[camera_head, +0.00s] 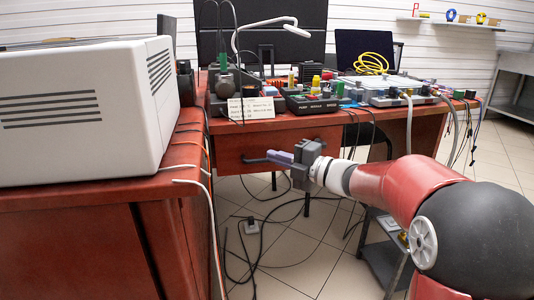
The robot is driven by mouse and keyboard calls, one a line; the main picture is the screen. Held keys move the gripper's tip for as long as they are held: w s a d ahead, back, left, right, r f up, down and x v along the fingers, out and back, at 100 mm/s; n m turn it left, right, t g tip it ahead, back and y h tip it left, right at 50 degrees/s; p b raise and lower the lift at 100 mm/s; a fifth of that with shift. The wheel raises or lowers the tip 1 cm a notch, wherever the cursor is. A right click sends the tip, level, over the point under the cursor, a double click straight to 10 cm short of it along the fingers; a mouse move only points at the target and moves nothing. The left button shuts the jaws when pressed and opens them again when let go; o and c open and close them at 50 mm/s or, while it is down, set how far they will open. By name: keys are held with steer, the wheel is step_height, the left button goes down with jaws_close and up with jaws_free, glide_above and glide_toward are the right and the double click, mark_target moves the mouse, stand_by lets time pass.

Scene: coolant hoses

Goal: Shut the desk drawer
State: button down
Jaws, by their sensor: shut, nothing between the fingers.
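The wooden desk (385,121) stands across the middle of the view. Its red-brown drawer front (232,144) is below the desktop's left part, and a dark bar handle (254,160) sticks out from it. I cannot tell clearly how far the drawer stands out from the desk. My gripper (272,156) is shut and empty, in front of the drawer at the handle's height. Its fingertips point left and overlap the handle's right part in the view; whether they touch it cannot be told. The gripper hides part of the drawer front's right side.
A beige instrument case (85,110) sits on a nearer red-brown cabinet (75,245) at left. Coolant hoses, bottles and a pump module (313,103) crowd the desktop. Cables hang and lie on the tiled floor (300,255). A low grey cart (380,262) stands under my arm.

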steer(key=d+r+n+t+p, duration=0.1)
steer(key=t+p, duration=0.1)
steer(key=n+t+h+p, duration=0.7)
steer(key=n+h+p, duration=0.1)
steer(key=h, duration=0.3)
glide_toward(305, 133)
steer(key=p+x, duration=0.3)
steer(key=x, duration=0.3)
steer(key=shift+w+r, duration=0.1)
steer(key=shift+w, duration=0.3)
